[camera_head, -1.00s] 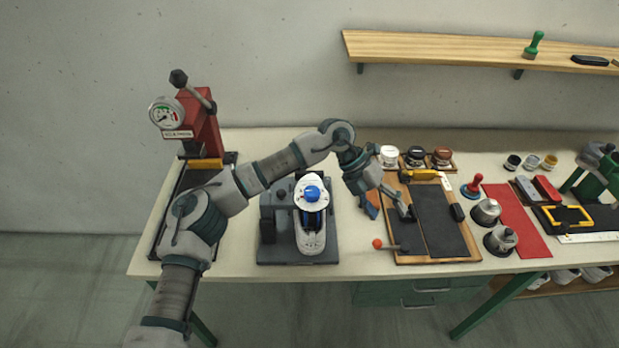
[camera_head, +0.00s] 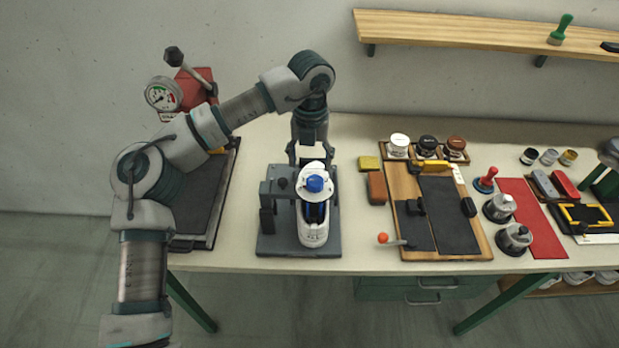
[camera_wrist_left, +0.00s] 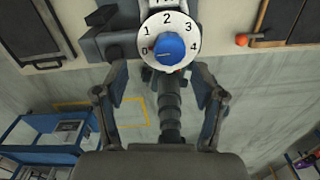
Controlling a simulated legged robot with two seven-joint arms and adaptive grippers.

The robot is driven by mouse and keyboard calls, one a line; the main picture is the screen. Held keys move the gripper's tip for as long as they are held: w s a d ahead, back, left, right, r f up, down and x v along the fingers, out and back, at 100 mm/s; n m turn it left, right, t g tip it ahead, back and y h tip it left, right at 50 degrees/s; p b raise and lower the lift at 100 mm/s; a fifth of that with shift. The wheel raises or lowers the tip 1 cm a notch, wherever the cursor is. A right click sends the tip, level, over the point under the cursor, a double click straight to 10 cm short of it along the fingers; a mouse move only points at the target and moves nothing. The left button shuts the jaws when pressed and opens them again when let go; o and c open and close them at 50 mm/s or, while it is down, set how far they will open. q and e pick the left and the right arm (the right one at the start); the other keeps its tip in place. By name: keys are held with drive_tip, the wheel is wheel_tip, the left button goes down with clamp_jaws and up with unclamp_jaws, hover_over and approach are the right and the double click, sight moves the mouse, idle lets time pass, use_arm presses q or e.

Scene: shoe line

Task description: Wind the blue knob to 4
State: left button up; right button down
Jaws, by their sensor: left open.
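The blue knob (camera_head: 315,183) sits on a round white dial on top of a white-and-blue shoe device, which stands on a dark grey fixture (camera_head: 272,243). In the left wrist view the blue knob (camera_wrist_left: 168,47) is at the centre of the white dial (camera_wrist_left: 185,25), marked 0 to 4. A pale mark on the knob seems to lie on the side of the 0, but is small. My left gripper (camera_head: 310,152) is open and empty, pointing down just behind the knob. In the left wrist view its fingers (camera_wrist_left: 160,80) are spread wide, apart from the knob. My right gripper is out of view.
A red press with a gauge (camera_head: 163,94) stands left of the fixture. To the right are a brown block (camera_head: 376,188), an orange-tipped lever (camera_head: 383,238) and a wooden board (camera_head: 465,252). A wooden shelf (camera_head: 460,35) hangs on the wall.

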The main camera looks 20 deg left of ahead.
sight(315, 180)
use_arm(q)
drive_tip(key=d+f, duration=0.2)
drive_tip(key=f, duration=0.1)
drive_tip(key=d+f, duration=0.1)
drive_tip(key=f, duration=0.1)
drive_tip(key=shift+f+b, duration=0.15)
drive_tip(key=shift+b, duration=0.2)
drive_tip(key=shift+s+a+f, duration=0.15)
drive_tip(key=shift+a+f, duration=0.05)
drive_tip(key=shift+f, duration=0.05)
drive_tip(key=shift+a+f, duration=0.25)
drive_tip(key=shift+a, duration=1)
drive_tip(key=shift+c, duration=0.8)
drive_tip(key=shift+d, duration=0.2)
drive_tip(key=c, duration=0.4)
drive_tip(key=shift+d+r, duration=0.1)
drive_tip(key=shift+d, duration=0.3)
drive_tip(key=c, duration=0.4)
drive_tip(key=shift+d, duration=0.35)
drive_tip(key=shift+c, duration=0.9)
drive_tip(key=shift+a, duration=0.3)
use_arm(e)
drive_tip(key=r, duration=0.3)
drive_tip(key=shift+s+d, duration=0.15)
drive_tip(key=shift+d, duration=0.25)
